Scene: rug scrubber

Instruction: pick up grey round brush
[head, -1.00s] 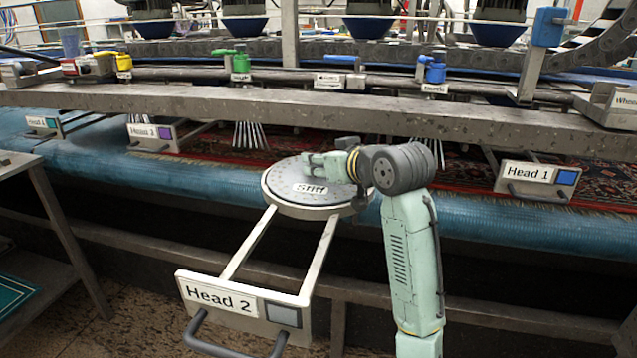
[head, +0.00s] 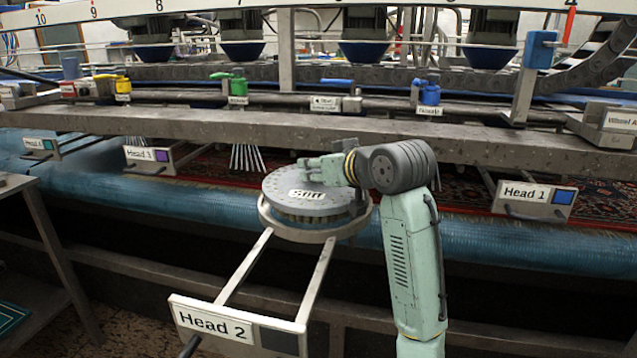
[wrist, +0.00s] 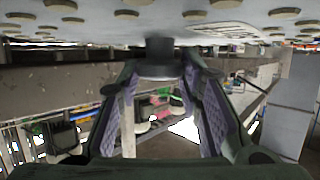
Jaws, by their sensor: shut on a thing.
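The grey round brush (head: 305,196) is a flat grey disc with a white label on top and pale bristles beneath. It sits raised a little above the ring of the Head 2 holder (head: 265,215), with its bristle edge showing. My gripper (head: 318,168) reaches in from the right over the disc's top and is shut on the brush. In the wrist view the brush's studded grey face (wrist: 110,15) spans the top, and my gripper (wrist: 158,72) closes at a dark central part. The exact grip is partly hidden.
The Head 2 front plate (head: 236,328) sticks out towards me on two rails. Head 1 (head: 535,199) is to the right and Head 3 (head: 150,160) to the left. A long grey beam (head: 300,130) runs behind the brush. A table (head: 30,185) stands at the left edge.

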